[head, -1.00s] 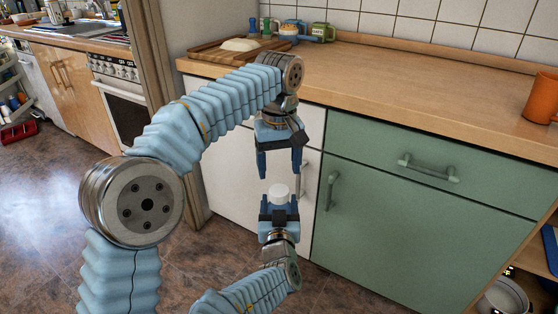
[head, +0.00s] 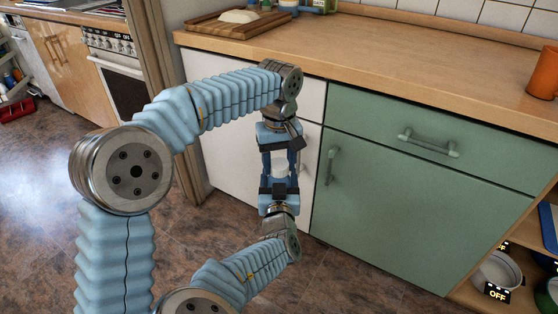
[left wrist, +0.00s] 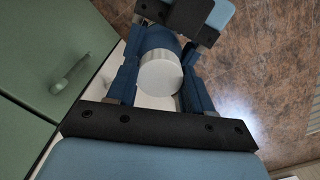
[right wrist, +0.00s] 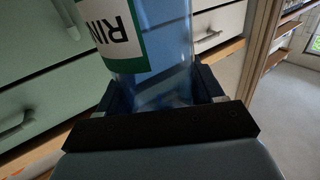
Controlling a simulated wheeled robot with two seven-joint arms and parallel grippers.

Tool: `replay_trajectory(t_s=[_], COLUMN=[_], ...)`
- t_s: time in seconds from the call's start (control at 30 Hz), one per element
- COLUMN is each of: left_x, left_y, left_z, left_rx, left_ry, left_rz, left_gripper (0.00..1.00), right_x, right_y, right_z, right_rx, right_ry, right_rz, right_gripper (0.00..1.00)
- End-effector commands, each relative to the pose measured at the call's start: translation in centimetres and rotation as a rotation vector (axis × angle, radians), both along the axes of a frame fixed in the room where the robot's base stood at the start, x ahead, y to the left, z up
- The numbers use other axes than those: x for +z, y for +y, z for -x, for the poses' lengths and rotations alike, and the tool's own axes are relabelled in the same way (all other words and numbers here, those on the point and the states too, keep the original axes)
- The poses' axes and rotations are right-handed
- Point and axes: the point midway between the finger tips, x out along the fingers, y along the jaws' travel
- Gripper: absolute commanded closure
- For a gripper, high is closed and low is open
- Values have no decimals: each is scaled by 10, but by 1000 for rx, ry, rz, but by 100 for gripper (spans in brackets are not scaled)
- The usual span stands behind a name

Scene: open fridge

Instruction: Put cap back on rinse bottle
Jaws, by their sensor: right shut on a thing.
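The rinse bottle (right wrist: 165,45) is a clear blue cylinder with a white and green label, upside down in the right wrist view. My right gripper (head: 279,188) is shut on it and points up from below. A white round cap (head: 280,168) is at the bottle's upper end. In the left wrist view the cap (left wrist: 161,77) shows as a flat white disc in front of the blue bottle. My left gripper (left wrist: 160,85) points down, open, one finger on each side of the cap, with very little gap. How firmly the cap sits is hidden.
A white cabinet door (head: 228,125) and a green cabinet (head: 420,190) stand close behind the grippers. The wooden counter (head: 400,75) is above, with a cutting board (head: 225,22) and an orange mug (head: 543,73). The brown floor below is clear.

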Motion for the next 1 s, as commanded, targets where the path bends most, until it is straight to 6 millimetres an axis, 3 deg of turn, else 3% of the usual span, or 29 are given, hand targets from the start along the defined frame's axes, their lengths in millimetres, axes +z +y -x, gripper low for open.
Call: replay_trajectory(t_s=[0.03, 0.23, 0.33, 0.43, 0.7, 0.8, 0.93, 0.97, 1.0], left_x=[0, 0, 0, 0, -1, -1, -1, -1, -1], left_y=[0, 0, 0, 0, 0, 0, 0, 0, 0], left_z=[0, 0, 0, 0, 0, 0, 0, 0, 0], left_rx=[0, 0, -24, -161, -873, -1061, -1046, -1045, -1045], left_ry=[0, 0, 0, 0, -2, -3, -2, -2, -2], left_rz=[0, 0, 0, 1, 6, 7, 6, 6, 6], left_gripper=[57, 87, 87, 88, 88, 88, 88, 50, 43], right_x=[0, 0, 0, 0, 0, 0, 0, 0, 0], right_y=[0, 0, 0, 0, 0, 0, 0, 0, 0], right_z=[0, 0, 0, 0, 0, 0, 0, 0, 0], right_rx=[0, 0, 0, 0, 0, 0, 0, 0, 0], right_ry=[0, 0, 0, 0, 0, 0, 0, 0, 0], right_rz=[0, 0, 0, 0, 0, 0, 0, 0, 0], right_gripper=[100, 100, 100, 100, 100, 100, 100, 100, 100])
